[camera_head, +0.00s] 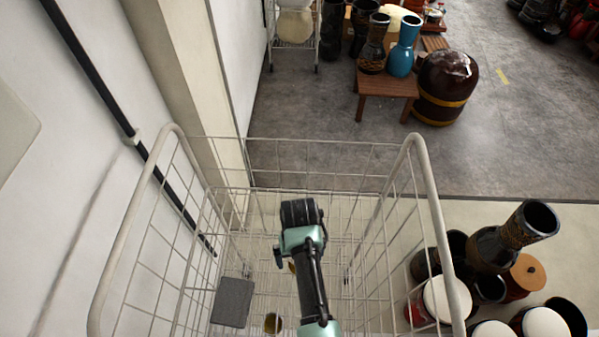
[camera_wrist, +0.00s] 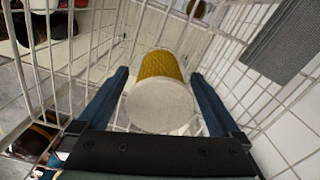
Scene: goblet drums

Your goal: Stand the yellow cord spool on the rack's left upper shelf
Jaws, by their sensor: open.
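The yellow cord spool (camera_wrist: 161,67) shows in the wrist view with its pale round end toward me. My gripper (camera_wrist: 160,76) is open, with one blue finger on each side of the spool. I cannot tell whether either finger touches it. In the head view a small yellowish patch (camera_head: 292,267) beside my arm may be the spool; the arm hides the rest and the fingertips. The white wire rack (camera_head: 428,190) surrounds my arm, and its wires also show in the wrist view. I cannot make out which part is the left upper shelf.
A grey textured block (camera_head: 233,302) lies at the rack's left; it also shows in the wrist view (camera_wrist: 287,40). A small dark-and-yellow item (camera_head: 272,322) is near it. Drums (camera_head: 490,250) crowd the right outside. A wall (camera_head: 60,190) closes the left.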

